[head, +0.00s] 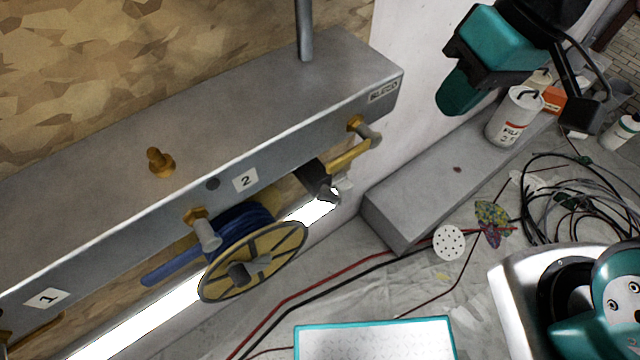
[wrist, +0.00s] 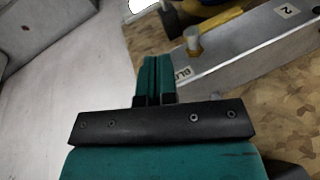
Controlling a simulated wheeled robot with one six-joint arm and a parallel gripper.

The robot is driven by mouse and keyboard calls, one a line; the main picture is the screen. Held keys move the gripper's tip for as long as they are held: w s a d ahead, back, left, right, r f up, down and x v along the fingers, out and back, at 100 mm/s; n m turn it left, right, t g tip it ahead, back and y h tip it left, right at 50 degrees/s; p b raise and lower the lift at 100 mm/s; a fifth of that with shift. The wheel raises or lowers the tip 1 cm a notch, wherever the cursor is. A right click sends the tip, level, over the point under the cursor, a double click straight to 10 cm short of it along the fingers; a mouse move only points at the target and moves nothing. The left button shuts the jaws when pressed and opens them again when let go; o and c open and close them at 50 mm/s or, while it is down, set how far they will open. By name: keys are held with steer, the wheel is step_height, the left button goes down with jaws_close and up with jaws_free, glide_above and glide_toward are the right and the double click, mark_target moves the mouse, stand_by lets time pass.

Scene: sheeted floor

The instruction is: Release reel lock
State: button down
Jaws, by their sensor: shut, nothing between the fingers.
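A reel (head: 285,268) with a yellow spoked flange and blue line wound on it hangs below the front of a grey metal beam (head: 290,90). A grey peg with a brass collar (head: 207,233) sticks out of the beam just above the reel. A yellow lever (head: 345,158) hangs by a similar peg (head: 366,131) near the beam's right end; this peg also shows in the wrist view (wrist: 193,42). Which part is the reel lock I cannot tell. My gripper (head: 455,98) is shut and empty, in the air right of the beam's end, apart from everything; its fingers show in the wrist view (wrist: 154,65).
A brass knob (head: 160,163) and a grey post (head: 304,30) stand on the beam. A grey block (head: 440,180) with a white can (head: 515,115) lies at the wall's foot. Cables (head: 570,200) and a perforated white disc (head: 449,243) lie on the sheeted floor. A teal-edged panel (head: 375,338) is at the front.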

steer(key=w+d+f+m+b, duration=0.1)
steer(key=w+d+f+b, duration=0.1)
steer(key=w+f, duration=0.3)
steer(key=w+d+f+m+b, duration=0.1)
steer(key=w+d+f+b, duration=0.1)
steer(key=f, duration=0.5)
steer(key=n+g+y, duration=0.4)
steer(key=g+y, duration=0.1)
steer(key=g, duration=0.1)
glide_toward(323, 193)
steer(key=x, duration=0.2)
steer(key=f+x, duration=0.1)
steer(key=x, duration=0.4)
steer(key=shift+w+d+f, duration=0.15)
steer(key=shift+w+f, duration=0.1)
steer(key=shift+f, duration=0.15)
steer(key=shift+s+a+r, duration=0.15)
steer(key=shift+s+a, duration=0.05)
steer(key=shift+s+a+f+p, duration=0.15)
steer(key=shift+s+a+p, duration=0.2)
steer(key=shift+a, duration=0.1)
steer(key=shift+s+a+f+p, duration=0.2)
steer(key=shift+a+p, duration=0.1)
steer(key=shift+a, duration=0.15)
steer(key=shift+f, duration=0.1)
